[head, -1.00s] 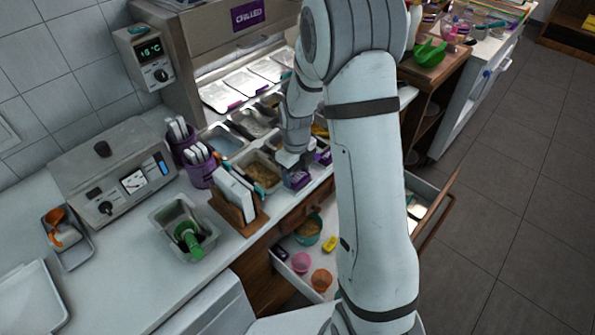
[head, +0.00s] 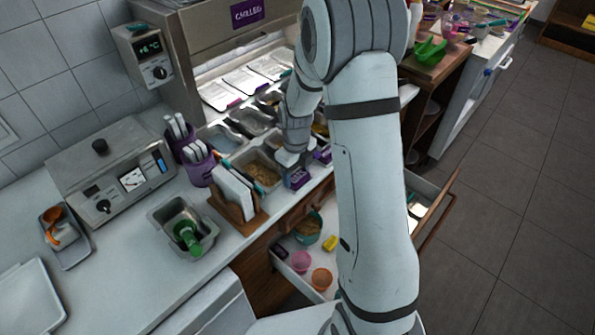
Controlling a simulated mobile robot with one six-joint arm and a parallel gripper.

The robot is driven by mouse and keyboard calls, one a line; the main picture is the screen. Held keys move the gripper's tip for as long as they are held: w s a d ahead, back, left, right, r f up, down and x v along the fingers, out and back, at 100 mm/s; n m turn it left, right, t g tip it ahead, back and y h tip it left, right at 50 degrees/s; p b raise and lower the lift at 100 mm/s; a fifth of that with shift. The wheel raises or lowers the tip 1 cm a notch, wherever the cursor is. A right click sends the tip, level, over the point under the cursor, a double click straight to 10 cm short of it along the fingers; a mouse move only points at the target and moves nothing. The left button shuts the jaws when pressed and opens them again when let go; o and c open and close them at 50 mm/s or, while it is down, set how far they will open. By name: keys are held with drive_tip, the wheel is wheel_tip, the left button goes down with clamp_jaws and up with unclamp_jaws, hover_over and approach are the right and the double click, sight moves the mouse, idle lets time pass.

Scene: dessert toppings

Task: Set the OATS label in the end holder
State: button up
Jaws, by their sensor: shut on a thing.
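My gripper (head: 291,160) is at the front edge of the topping counter, just right of the nearest pan of tan flakes (head: 262,170). It points down at a small purple label (head: 298,178) at the front edge. The gripper is shut on this label; the fingertips are small and partly hidden by my wrist. The lettering is too small to read. Another purple label (head: 323,156) stands farther right along the same edge, partly hidden by my arm. I cannot tell whether the held label sits in a holder or just above one.
A wooden rack with white cards (head: 236,194) stands left of the pan. Purple cups (head: 198,165) with white-handled tools are behind it. A steel basin (head: 184,228) with a green tool is at left. An open drawer (head: 296,262) with small bowls lies below the counter edge.

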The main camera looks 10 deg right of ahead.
drive_tip(key=o, duration=1.4)
drive_tip(key=shift+s+r+p, duration=0.1)
drive_tip(key=shift+r+p, duration=2.4)
drive_tip(key=shift+r, duration=1.5)
